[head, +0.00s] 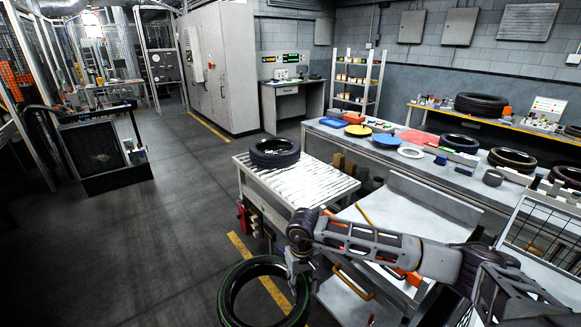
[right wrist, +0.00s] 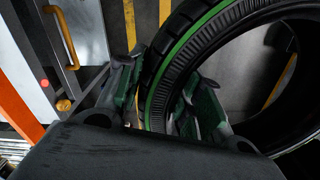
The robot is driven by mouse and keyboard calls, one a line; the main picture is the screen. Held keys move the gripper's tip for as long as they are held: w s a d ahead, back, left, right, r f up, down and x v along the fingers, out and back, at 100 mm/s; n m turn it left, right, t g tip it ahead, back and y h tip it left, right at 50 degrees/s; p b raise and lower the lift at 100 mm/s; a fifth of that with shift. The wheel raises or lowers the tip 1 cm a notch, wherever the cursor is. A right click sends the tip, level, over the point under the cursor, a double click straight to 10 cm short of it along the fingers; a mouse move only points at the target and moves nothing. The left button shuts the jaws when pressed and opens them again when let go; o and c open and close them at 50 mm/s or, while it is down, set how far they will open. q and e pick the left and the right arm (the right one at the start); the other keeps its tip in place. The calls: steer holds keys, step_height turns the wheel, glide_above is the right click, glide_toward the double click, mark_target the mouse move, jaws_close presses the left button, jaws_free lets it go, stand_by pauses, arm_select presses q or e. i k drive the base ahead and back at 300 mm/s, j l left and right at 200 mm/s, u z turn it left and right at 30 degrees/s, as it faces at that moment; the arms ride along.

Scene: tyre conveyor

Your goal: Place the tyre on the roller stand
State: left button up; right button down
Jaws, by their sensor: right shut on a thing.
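A black tyre with a green stripe (head: 228,296) hangs upright or nearly so at the bottom of the head view. My right gripper (head: 299,283) is shut on its right side. In the right wrist view the fingers (right wrist: 160,105) lie on either side of the wall of the green-striped tyre (right wrist: 190,45). A table with a white ribbed roller top, which looks like the roller stand (head: 318,190), stands beyond the held tyre. Another dark tyre (head: 275,152) lies flat on its far part. My left gripper is in neither view.
A long bench (head: 335,133) with discs, boxes and more tyres runs along the right. A grey metal worktop (head: 395,222) is under my right arm. A dark cart (head: 95,150) stands at left. The floor left of the roller table is clear.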

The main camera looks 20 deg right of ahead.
mark_target(306, 183)
steer(key=i+l+z, duration=0.1)
steer(key=i, duration=0.9)
steer(key=i+l, duration=0.25)
steer(key=i, duration=0.2)
steer(key=i+l+z, duration=0.1)
steer(key=i+l, duration=0.2)
steer(key=i, duration=0.15)
